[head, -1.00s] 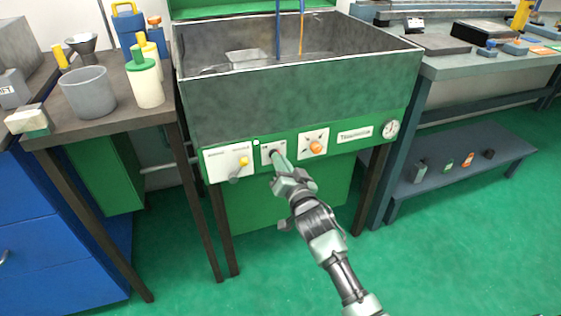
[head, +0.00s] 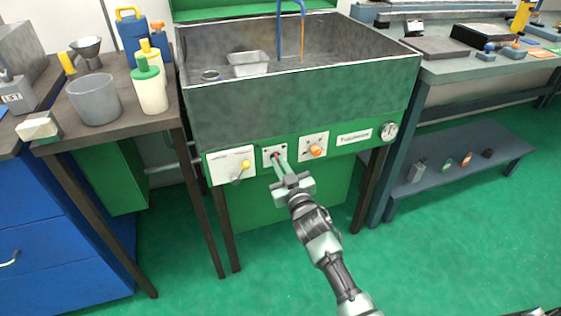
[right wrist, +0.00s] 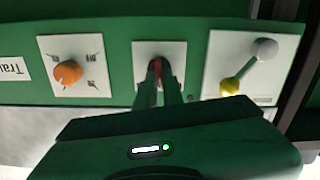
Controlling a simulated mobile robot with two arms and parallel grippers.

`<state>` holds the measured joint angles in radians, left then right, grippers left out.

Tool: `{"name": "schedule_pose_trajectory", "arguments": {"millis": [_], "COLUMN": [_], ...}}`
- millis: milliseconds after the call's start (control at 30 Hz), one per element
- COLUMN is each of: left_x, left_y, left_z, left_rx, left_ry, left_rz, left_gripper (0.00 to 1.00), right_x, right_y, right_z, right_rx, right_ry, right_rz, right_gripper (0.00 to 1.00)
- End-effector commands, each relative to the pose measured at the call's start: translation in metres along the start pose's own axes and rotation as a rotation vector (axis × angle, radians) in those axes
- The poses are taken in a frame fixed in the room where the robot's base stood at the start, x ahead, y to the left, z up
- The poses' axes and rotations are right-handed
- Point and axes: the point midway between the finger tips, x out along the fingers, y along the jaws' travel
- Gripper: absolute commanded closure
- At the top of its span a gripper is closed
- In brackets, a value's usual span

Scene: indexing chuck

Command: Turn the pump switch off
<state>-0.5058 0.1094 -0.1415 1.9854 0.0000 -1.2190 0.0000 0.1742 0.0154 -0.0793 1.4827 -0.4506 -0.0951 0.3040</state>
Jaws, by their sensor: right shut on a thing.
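The sink unit's green front panel carries a small white plate (head: 267,151) between two larger plates. A small switch with red on it (right wrist: 158,66) sits on this plate; I take it for the pump switch. My right gripper (head: 277,160) reaches the plate from below in the head view. In the right wrist view its fingers (right wrist: 158,82) are closed around the switch, with red showing between the tips. The fingers hide most of the switch, so I cannot tell its position. My left gripper is out of view.
Left of the switch is a plate with a yellow-knobbed lever (head: 245,165); right of it is an orange rotary knob (head: 315,151). A side table (head: 125,120) with containers stands left. Green floor is free in front.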

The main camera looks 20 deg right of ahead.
Motion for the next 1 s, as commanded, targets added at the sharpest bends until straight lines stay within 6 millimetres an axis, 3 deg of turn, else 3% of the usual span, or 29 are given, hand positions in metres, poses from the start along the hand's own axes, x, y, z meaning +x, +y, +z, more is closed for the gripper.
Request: {"name": "schedule_pose_trajectory", "arguments": {"millis": [433, 1000], "left_x": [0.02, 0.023], "left_y": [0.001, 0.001], "left_z": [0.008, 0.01], "left_rx": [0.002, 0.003], "left_ry": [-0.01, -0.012], "left_rz": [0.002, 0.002], "left_gripper": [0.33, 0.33], "right_x": [0.0, 0.0], "right_y": [-0.002, -0.003], "right_z": [0.001, 0.002], "right_rx": [-0.292, -0.368], "right_ry": [-0.001, -0.002], "right_rz": [0.0, -0.001], "right_gripper": [1.0, 1.0]}}
